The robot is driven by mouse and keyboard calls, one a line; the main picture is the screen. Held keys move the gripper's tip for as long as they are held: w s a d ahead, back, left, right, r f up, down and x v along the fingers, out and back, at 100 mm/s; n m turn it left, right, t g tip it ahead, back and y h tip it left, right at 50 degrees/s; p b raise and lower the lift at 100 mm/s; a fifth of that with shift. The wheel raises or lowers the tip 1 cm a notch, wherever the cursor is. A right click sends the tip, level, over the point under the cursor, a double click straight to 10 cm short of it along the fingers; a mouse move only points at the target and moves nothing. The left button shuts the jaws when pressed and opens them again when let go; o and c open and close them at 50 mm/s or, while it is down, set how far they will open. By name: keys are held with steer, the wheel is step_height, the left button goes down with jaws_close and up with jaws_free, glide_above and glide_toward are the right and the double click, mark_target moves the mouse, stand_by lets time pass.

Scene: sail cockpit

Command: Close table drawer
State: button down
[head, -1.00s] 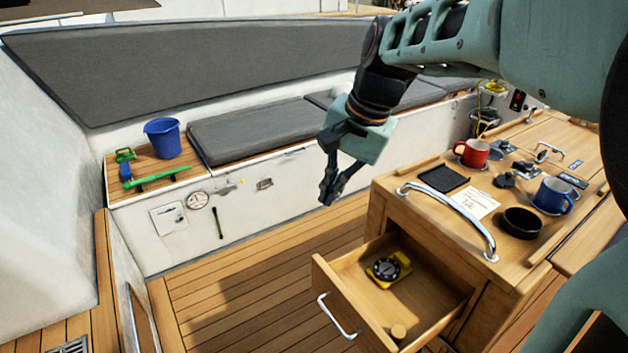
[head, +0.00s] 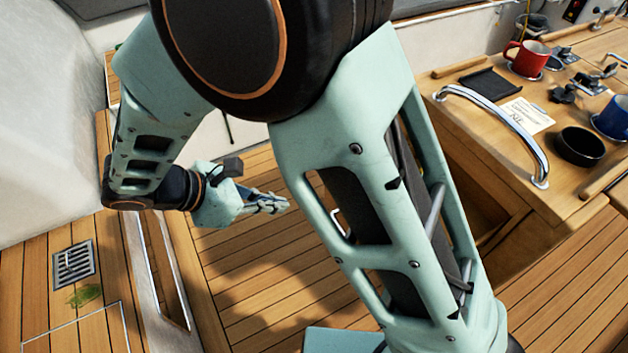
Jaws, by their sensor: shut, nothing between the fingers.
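The table (head: 561,190) stands at the right with its wooden top in view. Its drawer is mostly hidden behind my arm. A bit of the pale drawer handle (head: 337,220) shows through a cutout in my arm, out to the left of the table, so the drawer appears open. My gripper (head: 281,203) is low over the deck, left of the handle, and points right towards it. Its fingers are shut and empty. A gap shows between the fingertips and the handle. The compass and small cork-like piece seen earlier in the drawer are hidden.
On the table top are a chrome rail (head: 512,122), a red mug (head: 527,58), a blue mug (head: 613,118), a black bowl (head: 580,147) and a black tray (head: 490,84). A floor grate (head: 74,264) lies at the left. Deck around my gripper is clear.

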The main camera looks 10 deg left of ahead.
steer(key=w+d+r+x, duration=0.1)
steer(key=d+r+x, duration=0.1)
steer(key=x, duration=1)
steer(key=shift+b, duration=0.45)
steer(key=shift+w+d+f, duration=0.1)
steer(key=shift+w, duration=0.1)
steer(key=w+d, duration=0.4)
steer(key=d, duration=0.3)
steer(key=w+d+b, duration=0.1)
steer(key=w+d, duration=0.4)
steer(key=d, duration=0.2)
steer(key=w+d+b, duration=0.1)
steer(key=w+d, duration=0.4)
steer(key=d, duration=0.2)
steer(key=shift+w+d, duration=0.4)
steer(key=shift+d, duration=0.2)
steer(key=shift+w+d, duration=0.1)
